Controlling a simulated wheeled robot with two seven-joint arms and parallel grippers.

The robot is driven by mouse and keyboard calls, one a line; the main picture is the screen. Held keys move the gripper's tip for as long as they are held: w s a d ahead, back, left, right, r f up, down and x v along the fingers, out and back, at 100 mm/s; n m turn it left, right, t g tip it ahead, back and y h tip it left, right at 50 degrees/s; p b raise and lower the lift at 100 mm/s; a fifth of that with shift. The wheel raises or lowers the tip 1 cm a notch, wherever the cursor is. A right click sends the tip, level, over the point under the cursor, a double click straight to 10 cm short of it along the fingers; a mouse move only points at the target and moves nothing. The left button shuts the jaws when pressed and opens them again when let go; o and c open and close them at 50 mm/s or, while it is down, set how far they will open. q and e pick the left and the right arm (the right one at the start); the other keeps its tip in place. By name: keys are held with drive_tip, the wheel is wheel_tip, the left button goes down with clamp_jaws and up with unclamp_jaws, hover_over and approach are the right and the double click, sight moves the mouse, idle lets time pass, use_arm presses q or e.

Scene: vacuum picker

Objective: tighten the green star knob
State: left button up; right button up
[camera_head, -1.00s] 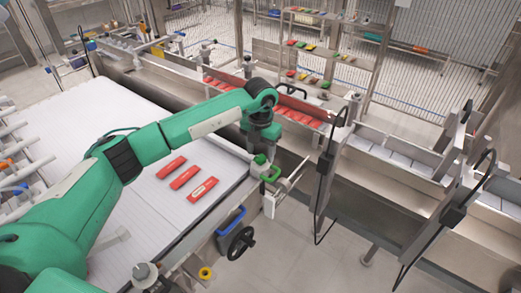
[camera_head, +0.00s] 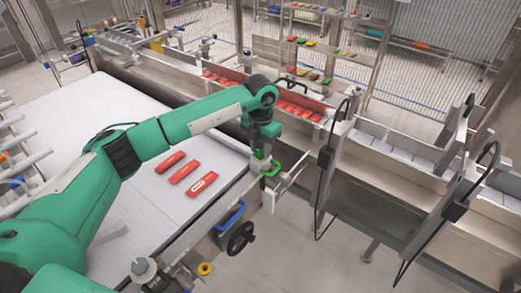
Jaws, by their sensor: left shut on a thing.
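My left arm comes in from the left over the white table, and my left gripper (camera_head: 264,162) points down at the table's right corner. It is shut on the green star knob (camera_head: 270,170), which shows as a bright green piece at the fingertips, partly hidden by the gripper. The knob sits by a metal bracket and rail at the table's edge. My right gripper is not in view.
Several red packs (camera_head: 186,172) lie on the white table (camera_head: 115,150). A black handwheel (camera_head: 240,237), a blue handle (camera_head: 230,216) and a yellow ring (camera_head: 205,268) are below the table's edge. Metal troughs (camera_head: 375,175) with black cables stand to the right.

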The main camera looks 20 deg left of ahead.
use_arm(q)
drive_tip(key=o, duration=1)
drive_tip(key=shift+c, duration=0.2)
drive_tip(key=shift+r, duration=0.1)
